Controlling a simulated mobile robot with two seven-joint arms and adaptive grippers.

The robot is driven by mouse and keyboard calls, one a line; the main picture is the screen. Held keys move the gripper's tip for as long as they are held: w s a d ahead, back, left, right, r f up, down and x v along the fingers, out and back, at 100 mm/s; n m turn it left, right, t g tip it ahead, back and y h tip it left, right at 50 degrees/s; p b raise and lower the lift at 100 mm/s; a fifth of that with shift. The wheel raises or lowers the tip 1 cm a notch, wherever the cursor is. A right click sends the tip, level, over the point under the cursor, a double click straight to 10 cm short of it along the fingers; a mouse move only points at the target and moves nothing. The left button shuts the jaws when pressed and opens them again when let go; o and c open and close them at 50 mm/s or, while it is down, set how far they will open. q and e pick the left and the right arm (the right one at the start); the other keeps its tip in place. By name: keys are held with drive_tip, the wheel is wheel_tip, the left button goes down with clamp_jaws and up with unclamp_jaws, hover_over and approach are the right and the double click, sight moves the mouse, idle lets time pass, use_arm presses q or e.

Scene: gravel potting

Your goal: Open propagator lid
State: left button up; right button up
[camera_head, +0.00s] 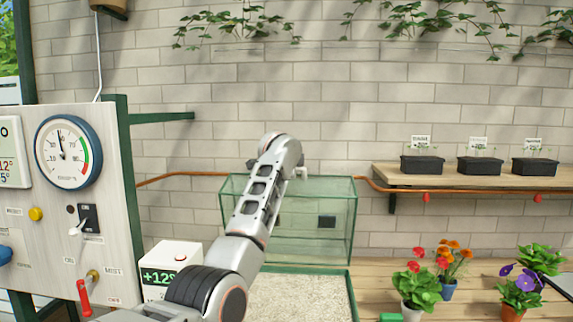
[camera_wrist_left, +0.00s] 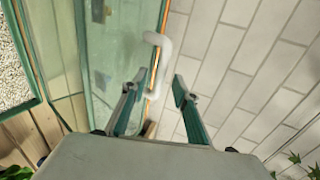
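The propagator has a green-framed tray of pale gravel, its rim (camera_head: 353,300) low in the head view. Its clear glass lid (camera_head: 335,240) with green edges stands raised at the tray's back edge, and the gravel shows uncovered in front. A white bent handle (camera_wrist_left: 163,45) shows in the left wrist view beside the lid's glass (camera_wrist_left: 110,50). My left gripper (camera_wrist_left: 159,80) is open, its fingers on either side of the line to the handle. The handle appears just beyond the fingertips; contact cannot be told. In the head view my left arm hides this gripper.
A control panel (camera_head: 60,210) with a gauge and levers stands at left, beside a white display box (camera_head: 170,262). Potted flowers (camera_head: 420,285) stand on the bench at right. A copper pipe (camera_head: 450,190) runs along the brick wall below a shelf (camera_head: 480,178) with black trays.

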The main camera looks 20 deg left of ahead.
use_arm(q)
drive_tip(key=v, duration=0.7)
drive_tip(key=shift+s, duration=0.3)
drive_tip(key=shift+r, duration=0.1)
